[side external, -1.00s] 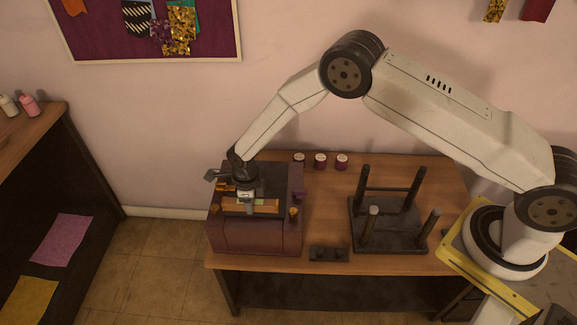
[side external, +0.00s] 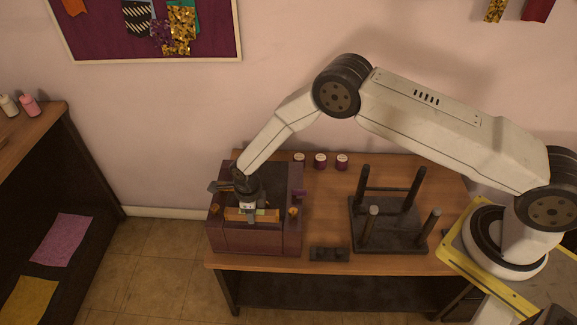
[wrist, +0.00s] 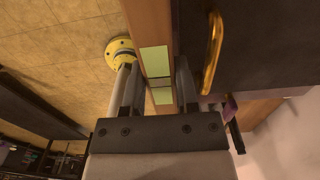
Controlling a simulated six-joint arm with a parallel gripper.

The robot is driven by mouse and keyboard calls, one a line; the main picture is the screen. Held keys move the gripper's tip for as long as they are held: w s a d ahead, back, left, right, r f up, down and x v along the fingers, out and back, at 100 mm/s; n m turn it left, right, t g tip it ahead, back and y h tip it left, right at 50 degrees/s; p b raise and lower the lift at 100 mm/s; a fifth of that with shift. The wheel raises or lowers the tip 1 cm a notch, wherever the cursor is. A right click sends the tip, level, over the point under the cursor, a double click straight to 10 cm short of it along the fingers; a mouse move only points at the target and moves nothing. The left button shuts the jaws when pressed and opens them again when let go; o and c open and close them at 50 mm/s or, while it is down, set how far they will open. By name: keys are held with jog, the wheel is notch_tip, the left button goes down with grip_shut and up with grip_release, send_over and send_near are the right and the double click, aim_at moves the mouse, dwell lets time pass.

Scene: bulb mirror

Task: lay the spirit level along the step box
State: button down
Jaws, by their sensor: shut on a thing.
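The spirit level, a short orange-brown bar (side external: 271,216) with pale green panels, lies across my gripper (side external: 247,208). In the wrist view the spirit level (wrist: 157,62) passes between the two fingers of my gripper (wrist: 156,76), which are shut on its sides around the green panels. The step box (side external: 255,238) is a dark purple block at the left end of the table. The level runs parallel to the box's front edge, at or just above it. I cannot tell whether it touches the box. My gripper hides part of the box top.
Orange knob-like parts (side external: 294,211) stand at the box's sides. A small dark block (side external: 329,254) lies right of the box. A dark stand with upright posts (side external: 390,238) is further right. Several small jars (side external: 320,161) line the back. Bare table (side external: 327,205) lies between box and stand.

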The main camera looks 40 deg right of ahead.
jog(key=shift+f, duration=0.7)
dwell(1.0)
jog(key=shift+f, duration=0.2)
jog(key=shift+c, duration=1.4)
grip_release()
jog(key=shift+r, duration=0.15)
jog(key=shift+r, duration=3.35)
